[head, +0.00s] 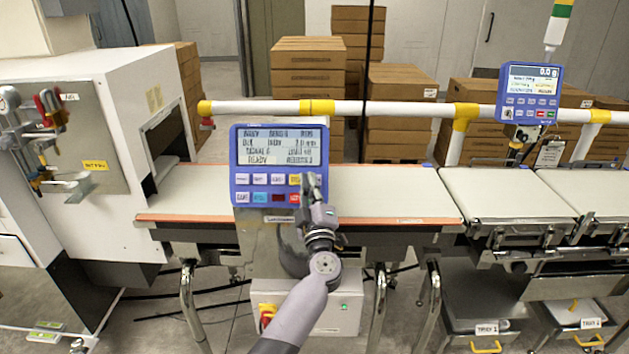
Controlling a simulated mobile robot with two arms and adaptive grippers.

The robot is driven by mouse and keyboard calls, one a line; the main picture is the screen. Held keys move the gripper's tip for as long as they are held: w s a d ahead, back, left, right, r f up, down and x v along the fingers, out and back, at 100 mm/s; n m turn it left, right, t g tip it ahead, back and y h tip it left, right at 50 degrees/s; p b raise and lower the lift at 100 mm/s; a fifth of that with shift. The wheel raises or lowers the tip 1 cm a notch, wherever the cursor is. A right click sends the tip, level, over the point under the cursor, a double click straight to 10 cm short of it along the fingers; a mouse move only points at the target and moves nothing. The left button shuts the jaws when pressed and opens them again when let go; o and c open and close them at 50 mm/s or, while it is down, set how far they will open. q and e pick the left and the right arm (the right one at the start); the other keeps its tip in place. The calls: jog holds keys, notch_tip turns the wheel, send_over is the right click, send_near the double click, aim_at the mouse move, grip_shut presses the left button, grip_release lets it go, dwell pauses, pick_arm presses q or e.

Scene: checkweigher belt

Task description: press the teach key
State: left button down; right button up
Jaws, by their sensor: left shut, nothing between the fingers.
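A blue control panel (234,164) with a grey text display (280,147) stands at the middle of the belt. Below the display are two rows of small keys: pale keys and a yellow key (294,180) in the upper row, and white, light blue, dark red and red (294,197) ones below. The key labels are too small to read surely, so I cannot tell which is the teach key. My left gripper (312,180) is shut and empty, its fingertips over the panel's right edge, hiding part of the key area. I cannot tell whether it touches. My right gripper is not in view.
A white belt (390,204) runs behind and beside the panel. A white machine (125,80) with a tunnel stands left. Cardboard boxes (307,70) stand behind. Air before the panel is free beside my arm.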

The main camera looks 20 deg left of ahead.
pick_arm(q)
jog(key=shift+w+a+f, duration=0.15)
jog(key=shift+w+f, duration=0.1)
jog(key=shift+w, duration=0.25)
dwell(0.8)
jog(key=shift+s+d+r+p, duration=0.25)
jog(key=shift+s+r+p, duration=0.1)
jog(key=shift+s+p, duration=0.4)
jog(key=s+p, duration=0.1)
jog(key=s+r+p, duration=0.1)
jog(key=s+p, duration=0.1)
jog(key=s+d+r+p, duration=0.1)
jog(key=p, duration=0.1)
jog(key=shift+s+d+r, duration=0.1)
jog(key=shift+s, duration=0.05)
dwell(0.5)
